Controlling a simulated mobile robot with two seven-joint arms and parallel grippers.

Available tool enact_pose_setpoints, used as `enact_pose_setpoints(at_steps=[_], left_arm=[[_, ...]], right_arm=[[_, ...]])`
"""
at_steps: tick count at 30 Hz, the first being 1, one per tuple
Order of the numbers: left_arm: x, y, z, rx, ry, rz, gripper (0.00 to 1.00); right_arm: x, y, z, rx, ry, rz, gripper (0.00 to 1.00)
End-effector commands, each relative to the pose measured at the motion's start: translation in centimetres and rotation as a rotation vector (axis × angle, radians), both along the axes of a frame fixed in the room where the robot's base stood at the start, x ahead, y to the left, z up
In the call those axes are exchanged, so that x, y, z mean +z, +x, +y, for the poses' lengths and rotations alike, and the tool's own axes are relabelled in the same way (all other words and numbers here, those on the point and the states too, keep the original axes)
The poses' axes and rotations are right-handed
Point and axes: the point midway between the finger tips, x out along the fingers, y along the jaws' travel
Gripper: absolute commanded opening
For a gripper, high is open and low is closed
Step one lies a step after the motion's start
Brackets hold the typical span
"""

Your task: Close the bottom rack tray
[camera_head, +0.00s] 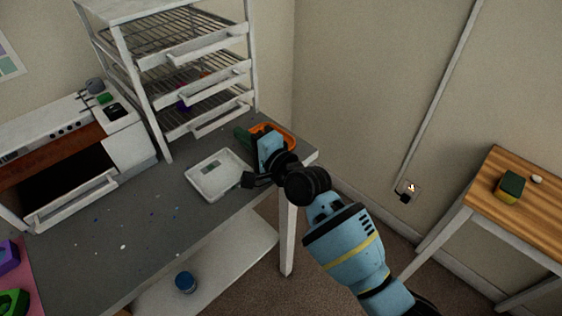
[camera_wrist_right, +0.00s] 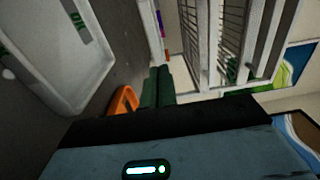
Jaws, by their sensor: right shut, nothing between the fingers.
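The white rack (camera_head: 132,62) stands at the back of the grey table, with several wire trays. The bottom rack tray (camera_head: 222,121) is the lowest one, with a white front bar; I cannot tell how far out it sits. My right gripper (camera_head: 242,134) is low over the table, in front of the bottom tray's right end, apart from it as far as I can see. Its green fingers (camera_wrist_right: 158,86) are shut and empty in the wrist view, where the rack (camera_wrist_right: 220,40) rises beyond them. My left gripper is not in view.
A white machine (camera_head: 128,145) stands left of the rack. A wooden table (camera_head: 520,205) is far right.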

Motion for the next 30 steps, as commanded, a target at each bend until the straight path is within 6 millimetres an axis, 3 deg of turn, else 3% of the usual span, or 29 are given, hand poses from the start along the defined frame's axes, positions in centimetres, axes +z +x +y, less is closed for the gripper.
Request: enact_pose_setpoints(at_steps=[9,15,30], left_arm=[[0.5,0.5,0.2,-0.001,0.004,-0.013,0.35],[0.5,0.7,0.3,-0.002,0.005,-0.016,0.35],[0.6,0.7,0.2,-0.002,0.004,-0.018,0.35]], right_arm=[[-0.2,-4.4,-4.2,-0.002,-0.002,0.004,0.0],[-0.3,-6.2,-5.8,-0.001,-0.002,0.004,0.0],[-0.3,-6.9,-6.5,-0.001,-0.003,0.004,0.0]])
